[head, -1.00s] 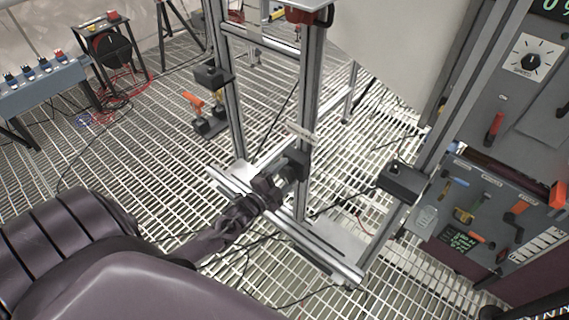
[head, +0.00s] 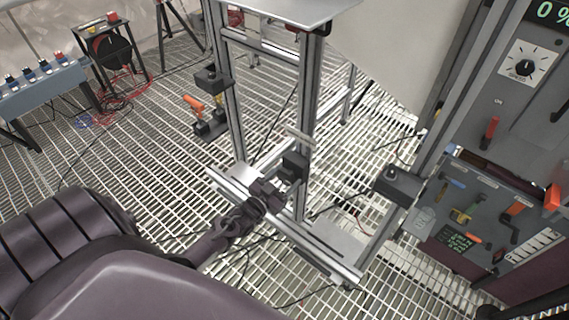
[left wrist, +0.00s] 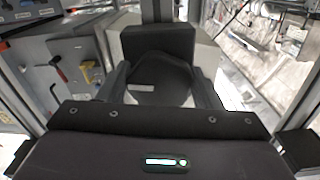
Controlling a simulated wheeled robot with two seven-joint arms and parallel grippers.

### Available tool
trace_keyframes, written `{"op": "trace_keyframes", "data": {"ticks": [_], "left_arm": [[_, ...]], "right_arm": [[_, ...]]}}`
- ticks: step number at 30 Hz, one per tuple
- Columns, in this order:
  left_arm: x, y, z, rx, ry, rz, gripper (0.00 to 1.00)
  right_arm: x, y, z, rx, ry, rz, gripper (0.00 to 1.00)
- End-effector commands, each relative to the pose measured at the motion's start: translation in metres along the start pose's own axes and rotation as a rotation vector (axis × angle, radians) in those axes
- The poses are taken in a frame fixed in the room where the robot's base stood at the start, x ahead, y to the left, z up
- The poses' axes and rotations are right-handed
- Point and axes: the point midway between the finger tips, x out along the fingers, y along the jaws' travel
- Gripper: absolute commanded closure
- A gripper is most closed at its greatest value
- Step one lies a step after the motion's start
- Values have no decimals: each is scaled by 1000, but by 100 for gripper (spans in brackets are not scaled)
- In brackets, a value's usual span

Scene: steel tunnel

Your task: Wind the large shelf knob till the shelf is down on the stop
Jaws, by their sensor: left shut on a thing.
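The large shelf knob (left wrist: 160,76) is dark and rounded, with a pale mark on its face. It sits between the two fingers of my left gripper (left wrist: 160,92) in the left wrist view, in front of a black block. In the head view my left gripper (head: 272,194) is closed around the knob at the black block (head: 294,166) on the front post; the knob itself is mostly hidden there. The shelf (head: 290,11) is a flat grey plate near the top edge, partly cut off. A small pale piece (head: 299,135) sticks out from the post below it; I cannot tell if it is the stop. My right gripper is not in view.
The metal frame's base rail (head: 315,256) lies on the grating floor. A control panel (head: 530,130) with a dial and handles stands at the right. A blue-grey button box (head: 42,85) is at the left. Cables lie on the floor around the frame.

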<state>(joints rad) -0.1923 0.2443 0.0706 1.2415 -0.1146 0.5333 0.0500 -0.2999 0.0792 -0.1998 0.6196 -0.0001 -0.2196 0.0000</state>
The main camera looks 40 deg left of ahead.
Motion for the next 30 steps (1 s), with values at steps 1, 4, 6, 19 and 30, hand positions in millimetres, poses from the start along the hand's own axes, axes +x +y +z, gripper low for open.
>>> {"op": "trace_keyframes", "data": {"ticks": [1, 4, 6, 19, 30], "left_arm": [[-1, 1, 1, -47, -4, -1, 64], [-1, 1, 0, -141, -4, -1, 64], [0, 1, 0, -207, -3, -1, 64], [-1, 3, 0, -598, -3, -1, 64], [-1, 4, 0, -813, -5, -2, 64]], "right_arm": [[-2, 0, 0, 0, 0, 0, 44], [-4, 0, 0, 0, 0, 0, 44], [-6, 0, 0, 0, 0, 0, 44], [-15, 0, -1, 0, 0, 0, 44], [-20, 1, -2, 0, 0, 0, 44]]}}
